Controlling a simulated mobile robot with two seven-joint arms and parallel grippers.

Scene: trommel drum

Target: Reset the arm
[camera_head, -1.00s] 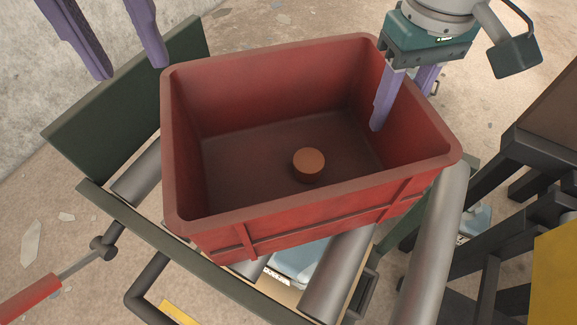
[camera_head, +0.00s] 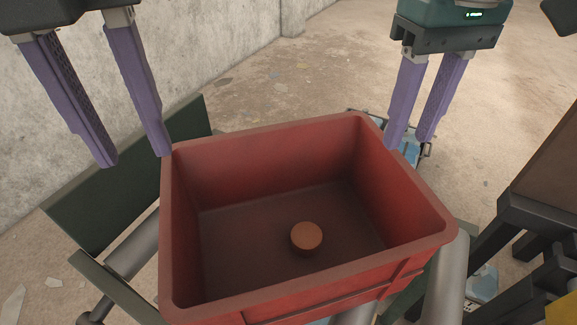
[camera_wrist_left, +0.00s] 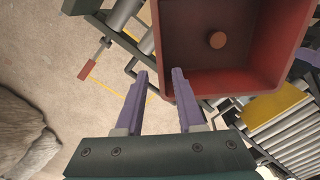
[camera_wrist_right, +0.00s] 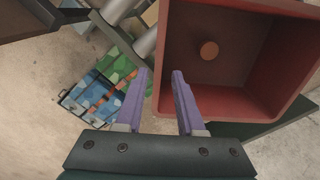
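My left gripper (camera_head: 138,160) hangs at the upper left in the head view, its purple fingers apart and empty. It also shows empty in the left wrist view (camera_wrist_left: 159,74). My right gripper (camera_head: 406,144) is at the upper right, fingers apart with nothing between them, by the far right corner of a red bin (camera_head: 300,310). The right wrist view shows it empty too (camera_wrist_right: 159,75). Both grippers are outside the bin, near its far edge. Whether any fingertip touches the bin is not clear.
A small orange-brown round piece (camera_head: 306,237) lies on the bin floor. The bin sits on a conveyor with grey rollers (camera_head: 133,250). A dark green side plate (camera_head: 110,205) stands left. A blue-and-green patterned case (camera_wrist_right: 92,98) lies on the floor. A concrete wall (camera_head: 190,50) is behind.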

